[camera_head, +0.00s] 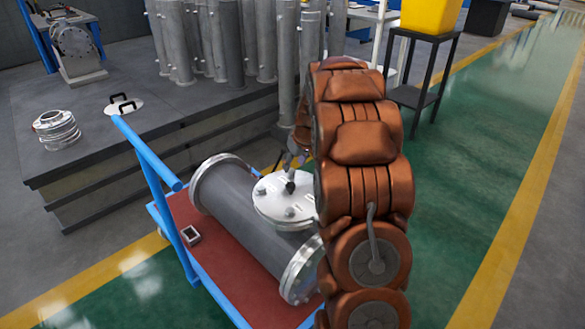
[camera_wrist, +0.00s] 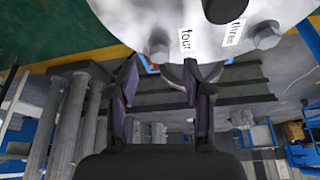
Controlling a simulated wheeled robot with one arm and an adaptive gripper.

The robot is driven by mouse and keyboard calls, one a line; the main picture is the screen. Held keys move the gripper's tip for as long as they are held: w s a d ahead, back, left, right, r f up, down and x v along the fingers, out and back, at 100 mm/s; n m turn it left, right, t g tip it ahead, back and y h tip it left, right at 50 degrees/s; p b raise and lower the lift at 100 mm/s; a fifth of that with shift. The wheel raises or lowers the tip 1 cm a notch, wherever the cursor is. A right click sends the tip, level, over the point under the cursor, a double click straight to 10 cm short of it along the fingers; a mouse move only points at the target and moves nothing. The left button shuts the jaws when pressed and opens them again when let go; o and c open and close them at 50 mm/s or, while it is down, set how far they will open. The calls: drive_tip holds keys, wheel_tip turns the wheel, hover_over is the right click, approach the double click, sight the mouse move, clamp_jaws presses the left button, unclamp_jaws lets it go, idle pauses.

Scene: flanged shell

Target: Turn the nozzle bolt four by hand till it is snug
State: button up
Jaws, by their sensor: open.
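The grey flanged shell (camera_head: 235,205) lies on its side on a cart. A white round nozzle cover (camera_head: 272,208) sits on top of it, with bolt heads around its edge and a dark knob (camera_head: 290,187). In the wrist view the cover (camera_wrist: 205,20) carries the labels "four" (camera_wrist: 186,42) and "three" (camera_wrist: 234,32). A hex bolt (camera_wrist: 158,46) beside the "four" label lies just beyond my gripper (camera_wrist: 162,75), about midway between the fingers. The fingers are open and apart, empty. Another bolt (camera_wrist: 265,35) is beside "three". My arm hides part of the cover in the head view.
The cart has a red deck (camera_head: 207,243) and a blue handle (camera_head: 150,155). A small dark box (camera_head: 191,235) lies on the deck. A grey platform (camera_head: 150,120) with upright pipes (camera_head: 230,45) stands behind. Green floor (camera_head: 450,200) is clear at right.

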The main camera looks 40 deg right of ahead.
sight(291, 171)
drive_tip(key=shift+x, duration=1.35)
clamp_jaws()
